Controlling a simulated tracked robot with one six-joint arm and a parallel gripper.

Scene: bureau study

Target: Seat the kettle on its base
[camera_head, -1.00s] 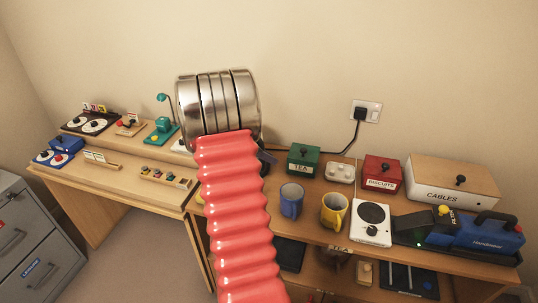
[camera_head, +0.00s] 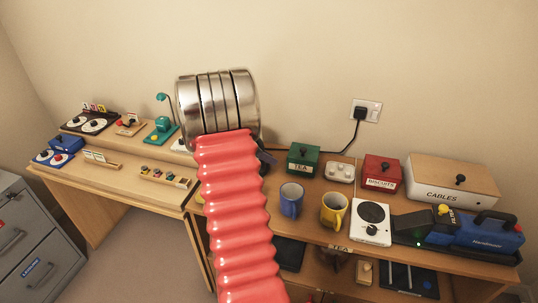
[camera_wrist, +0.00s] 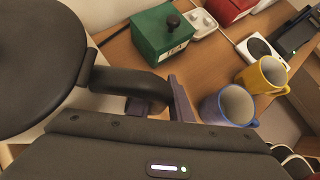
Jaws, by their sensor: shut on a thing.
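In the wrist view, a large dark rounded body (camera_wrist: 38,60), which looks like the kettle seen close from above, fills the upper left. A dark handle (camera_wrist: 125,82) runs from it to my gripper (camera_wrist: 160,104), which is shut on this handle. In the head view my red arm and silver wrist hide the gripper and kettle. The kettle's base cannot be made out for certain. A black cord runs from the wall plug (camera_head: 362,113) along the wall and passes behind my arm. Whether the kettle touches anything below is hidden.
Right of the kettle stand a green TEA box (camera_head: 303,158), a blue mug (camera_head: 291,201) and a yellow mug (camera_head: 334,210). A white unit with a black disc (camera_head: 371,222), a red BISCUITS box (camera_head: 381,172) and a blue handheld vacuum (camera_head: 485,233) are further right.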

